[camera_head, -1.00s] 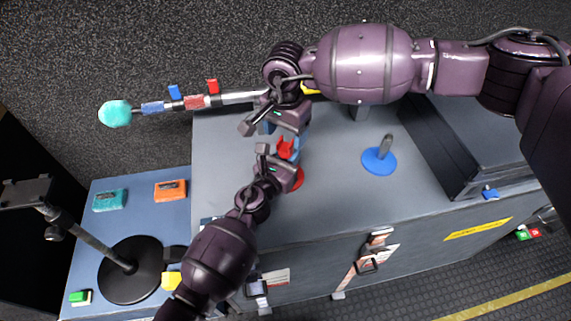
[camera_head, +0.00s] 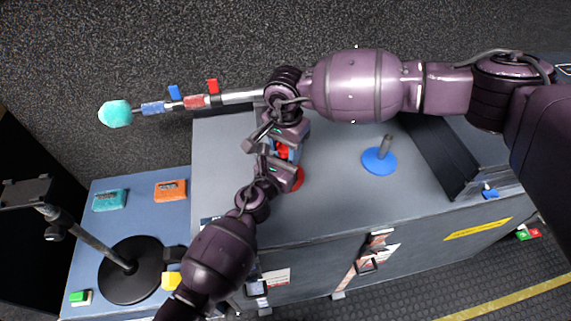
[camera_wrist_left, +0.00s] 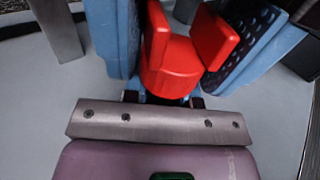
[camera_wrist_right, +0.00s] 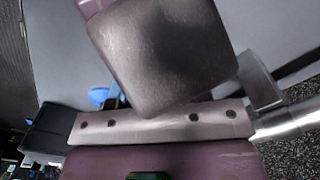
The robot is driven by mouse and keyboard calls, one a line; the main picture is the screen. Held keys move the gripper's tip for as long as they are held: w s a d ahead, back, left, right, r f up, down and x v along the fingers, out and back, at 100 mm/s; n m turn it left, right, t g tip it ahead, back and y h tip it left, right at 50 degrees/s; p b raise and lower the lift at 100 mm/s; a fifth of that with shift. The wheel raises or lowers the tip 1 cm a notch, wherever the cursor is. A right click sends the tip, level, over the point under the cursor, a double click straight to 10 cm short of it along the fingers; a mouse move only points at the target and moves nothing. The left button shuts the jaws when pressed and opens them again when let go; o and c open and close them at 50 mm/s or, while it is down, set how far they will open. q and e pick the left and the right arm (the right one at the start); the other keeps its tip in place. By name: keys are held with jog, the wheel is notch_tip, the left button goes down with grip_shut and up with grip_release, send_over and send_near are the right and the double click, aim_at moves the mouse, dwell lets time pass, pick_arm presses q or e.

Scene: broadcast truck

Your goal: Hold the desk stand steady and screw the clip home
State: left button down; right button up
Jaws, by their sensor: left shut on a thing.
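A red desk stand has a round base (camera_head: 296,179) on the grey bench top. The red clip (camera_head: 283,152), with two upright prongs, is above it; it shows large in the left wrist view (camera_wrist_left: 180,62). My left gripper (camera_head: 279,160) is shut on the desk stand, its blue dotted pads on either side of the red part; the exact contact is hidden. My right gripper (camera_head: 270,140) is close above the clip, fingers apart, overlapping the left gripper in the head view. In the right wrist view a large grey block hides the clip and fingertips.
A blue round stand (camera_head: 379,161) with a grey post is to the right. A black lamp-like stand (camera_head: 130,270) and teal and orange boxes (camera_head: 170,190) are at left. Bench space between the stands is clear.

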jog(key=shift+c, duration=1.1)
jog(key=o, duration=0.8)
jog(key=shift+o, duration=0.2)
jog(key=shift+r, duration=2.25)
jog(key=shift+o, duration=0.2)
jog(key=shift+r, duration=0.1)
notch_tip(320, 180, up, 3)
jog(key=shift+r, duration=0.2)
jog(key=shift+f, duration=0.1)
